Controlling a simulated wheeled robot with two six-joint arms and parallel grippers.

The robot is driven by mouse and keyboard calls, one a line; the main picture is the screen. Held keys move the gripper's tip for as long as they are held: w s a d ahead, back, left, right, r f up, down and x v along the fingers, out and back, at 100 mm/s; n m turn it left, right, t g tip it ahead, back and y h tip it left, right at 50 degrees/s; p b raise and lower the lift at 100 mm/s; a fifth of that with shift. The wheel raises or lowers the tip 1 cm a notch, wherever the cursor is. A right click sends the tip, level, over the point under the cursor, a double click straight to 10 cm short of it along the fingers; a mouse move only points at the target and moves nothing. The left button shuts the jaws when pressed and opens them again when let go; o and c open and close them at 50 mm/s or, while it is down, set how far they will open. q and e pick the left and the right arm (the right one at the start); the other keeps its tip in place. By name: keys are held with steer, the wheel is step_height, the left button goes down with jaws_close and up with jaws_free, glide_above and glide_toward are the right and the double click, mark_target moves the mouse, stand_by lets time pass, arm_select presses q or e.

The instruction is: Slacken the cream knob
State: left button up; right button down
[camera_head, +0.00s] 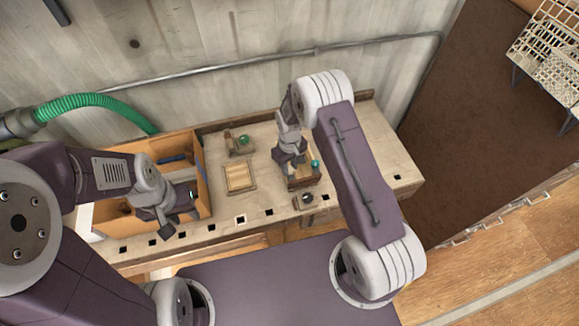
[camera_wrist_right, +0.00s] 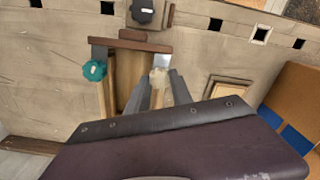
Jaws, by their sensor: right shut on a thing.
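The cream knob (camera_wrist_right: 159,76) shows in the right wrist view between the fingertips of my right gripper (camera_wrist_right: 161,86), which is shut on it. It sits at a wooden fixture (camera_wrist_right: 121,75) with a teal knob (camera_wrist_right: 94,70) at its other side. In the head view my right gripper (camera_head: 289,160) is over that fixture, and the cream knob is hidden there. My left gripper (camera_head: 178,213) hangs over the front of an orange-brown box at the left; its finger gap is unclear.
A dark knob (camera_wrist_right: 143,11) stands on a small block near the bench edge. A wooden tray (camera_head: 239,177) and a block with a green knob (camera_head: 244,139) are left of the fixture. The open box (camera_head: 204,175) stands further left. The bench's right end (camera_head: 385,150) is clear.

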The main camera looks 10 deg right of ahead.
stand_by(0.3)
steer(key=c, duration=1.1)
jaws_free()
steer(key=shift+r, duration=0.1)
step_height(320, 180, up, 9)
steer(key=shift+f+b, duration=0.1)
steer(key=shift+b, duration=0.85)
